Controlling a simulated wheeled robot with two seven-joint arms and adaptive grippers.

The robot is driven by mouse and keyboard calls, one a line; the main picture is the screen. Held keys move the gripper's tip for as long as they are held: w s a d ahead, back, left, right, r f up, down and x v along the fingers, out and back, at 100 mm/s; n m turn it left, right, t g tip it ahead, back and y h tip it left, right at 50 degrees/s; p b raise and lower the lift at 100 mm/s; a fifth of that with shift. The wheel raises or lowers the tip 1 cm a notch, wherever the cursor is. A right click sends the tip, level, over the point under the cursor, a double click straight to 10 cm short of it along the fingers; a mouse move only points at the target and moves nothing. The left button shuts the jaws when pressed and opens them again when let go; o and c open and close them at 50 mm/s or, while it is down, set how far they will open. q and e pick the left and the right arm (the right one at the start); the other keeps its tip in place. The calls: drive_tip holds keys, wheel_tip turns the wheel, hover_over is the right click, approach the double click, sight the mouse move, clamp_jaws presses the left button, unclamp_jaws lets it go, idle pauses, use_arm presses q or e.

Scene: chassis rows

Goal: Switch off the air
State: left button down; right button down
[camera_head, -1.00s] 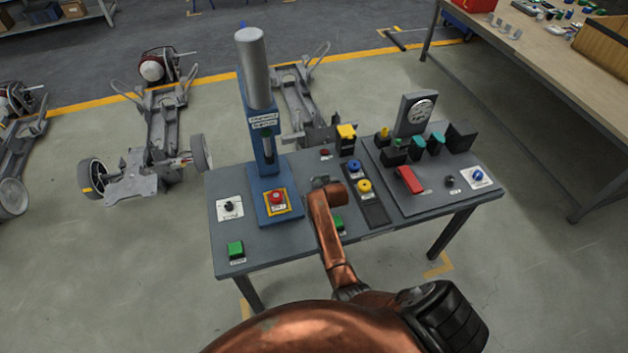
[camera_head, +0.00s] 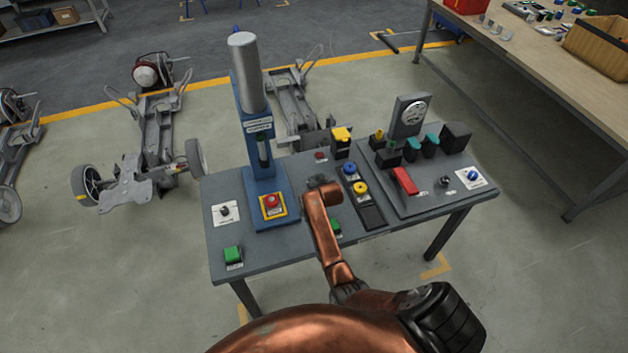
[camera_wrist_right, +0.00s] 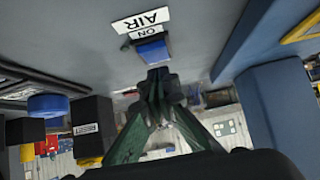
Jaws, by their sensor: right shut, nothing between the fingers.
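The air switch (camera_wrist_right: 152,50) is a small blue rocker on the grey panel, beside a white "AIR" label (camera_wrist_right: 141,20) and a smaller "ON" label. My right gripper (camera_wrist_right: 158,76) is shut and empty, its fingertips right at the lower edge of the blue rocker in the wrist view. I cannot tell whether they touch it. In the head view my right gripper (camera_head: 321,182) is over the middle of the control table, right of the blue press column, and the air switch is hidden by the gripper and arm. My left gripper is not in view.
The blue press column (camera_head: 254,125) stands close left of my gripper, with a red emergency button (camera_head: 271,201) at its foot. Blue (camera_head: 349,168) and yellow (camera_head: 361,188) buttons are close right. A red-handled control (camera_head: 404,181) and gauge (camera_head: 413,113) are farther right.

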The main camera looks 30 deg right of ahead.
wheel_tip(320, 180, up, 5)
drive_tip(key=p, duration=0.4)
drive_tip(key=shift+w, duration=0.1)
drive_tip(key=r+v, duration=0.1)
drive_tip(key=v, duration=0.8)
drive_tip(key=shift+w+d, duration=0.2)
drive_tip(key=shift+w, duration=0.25)
drive_tip(key=shift+s, duration=0.1)
